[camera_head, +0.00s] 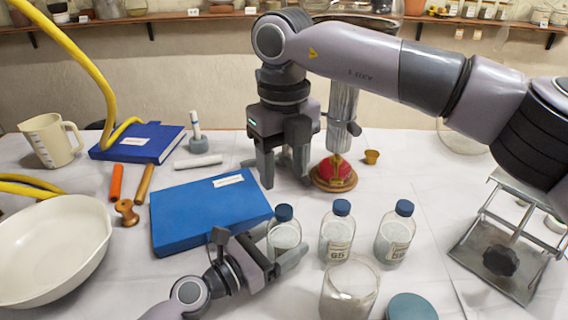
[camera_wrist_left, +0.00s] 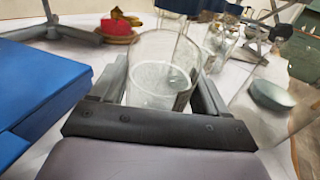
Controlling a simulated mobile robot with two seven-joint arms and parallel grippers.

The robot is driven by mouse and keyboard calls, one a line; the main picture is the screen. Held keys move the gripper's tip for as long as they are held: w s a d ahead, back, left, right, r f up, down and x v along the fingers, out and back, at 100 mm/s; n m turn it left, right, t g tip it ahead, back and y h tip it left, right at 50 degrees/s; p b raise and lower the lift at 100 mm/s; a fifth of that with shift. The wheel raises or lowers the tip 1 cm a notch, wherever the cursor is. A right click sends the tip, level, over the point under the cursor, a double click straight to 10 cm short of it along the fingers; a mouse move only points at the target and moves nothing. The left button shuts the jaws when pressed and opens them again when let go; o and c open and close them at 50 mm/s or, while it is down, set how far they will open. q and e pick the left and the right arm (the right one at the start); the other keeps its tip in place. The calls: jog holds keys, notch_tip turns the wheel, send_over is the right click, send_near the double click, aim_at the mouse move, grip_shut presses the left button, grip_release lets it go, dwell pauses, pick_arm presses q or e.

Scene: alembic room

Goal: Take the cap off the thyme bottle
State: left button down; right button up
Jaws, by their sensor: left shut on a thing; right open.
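Three clear glass bottles with blue caps stand in a row on the table. The left bottle (camera_head: 284,236), with its cap (camera_head: 284,212) on, is between the fingers of my left gripper (camera_head: 287,259), which is shut on it. The left wrist view shows clear glass (camera_wrist_left: 160,82) between the fingers. The middle bottle (camera_head: 337,236) and right bottle (camera_head: 394,235) stand upright, capped and labelled. I cannot read which bottle is thyme. My right gripper (camera_head: 284,165) is open and empty, pointing down above the table behind the left bottle.
A blue book (camera_head: 205,211) lies left of the bottles. A red domed object (camera_head: 334,173) stands near my right gripper. A glass jar (camera_head: 348,292) and a teal lid (camera_head: 411,307) are in front. A metal stand (camera_head: 490,263) is right; a white bowl (camera_head: 50,250) is left.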

aim_at(284, 209)
jog(key=m, duration=0.6)
jog(key=shift+m, duration=0.3)
jog(key=m, duration=1.2)
jog(key=shift+m, duration=0.3)
jog(key=m, duration=0.5)
jog(key=shift+f, duration=4)
